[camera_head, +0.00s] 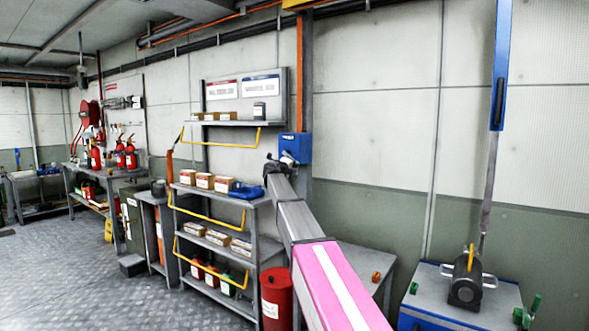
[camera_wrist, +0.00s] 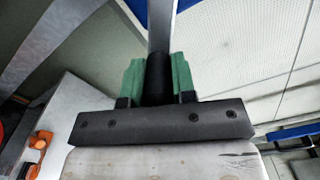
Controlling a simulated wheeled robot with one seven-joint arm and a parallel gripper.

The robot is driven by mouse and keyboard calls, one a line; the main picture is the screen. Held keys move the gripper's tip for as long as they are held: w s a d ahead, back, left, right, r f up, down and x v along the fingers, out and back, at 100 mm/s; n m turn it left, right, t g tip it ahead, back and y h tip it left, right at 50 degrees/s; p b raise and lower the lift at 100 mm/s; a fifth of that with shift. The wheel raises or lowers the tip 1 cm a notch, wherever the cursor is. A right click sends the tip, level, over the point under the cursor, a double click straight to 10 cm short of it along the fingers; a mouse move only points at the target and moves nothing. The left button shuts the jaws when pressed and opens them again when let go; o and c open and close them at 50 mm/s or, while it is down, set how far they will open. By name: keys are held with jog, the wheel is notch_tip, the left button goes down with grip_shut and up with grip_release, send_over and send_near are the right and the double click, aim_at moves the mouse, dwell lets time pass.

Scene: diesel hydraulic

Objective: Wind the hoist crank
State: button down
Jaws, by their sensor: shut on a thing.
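In the wrist view, the two green-padded fingers of my gripper (camera_wrist: 157,88) are shut on a black round grip (camera_wrist: 158,68), one pad on each side. A flat grey bar (camera_wrist: 161,28) runs up from the grip toward a blue part at the top edge. This looks like the hoist crank. In the head view, my outstretched arm ends beside a small blue box (camera_head: 298,142) on the wall post. The fingers and the crank grip are too small and partly hidden there.
Shelving (camera_head: 214,194) with boxes stands left of my arm. A red drum (camera_head: 276,298) is below it. A low table (camera_head: 350,262) with an orange item (camera_head: 376,277) is to the right, then a blue cabinet (camera_head: 430,316). Open floor (camera_head: 60,275) lies at the left.

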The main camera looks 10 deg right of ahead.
jog(key=c, duration=0.9)
grip_release()
jog(key=shift+c, duration=0.2)
jog(key=shift+s, duration=0.1)
jog(key=v, duration=1)
jog(key=shift+s+a, duration=0.2)
jog(key=shift+a, duration=0.05)
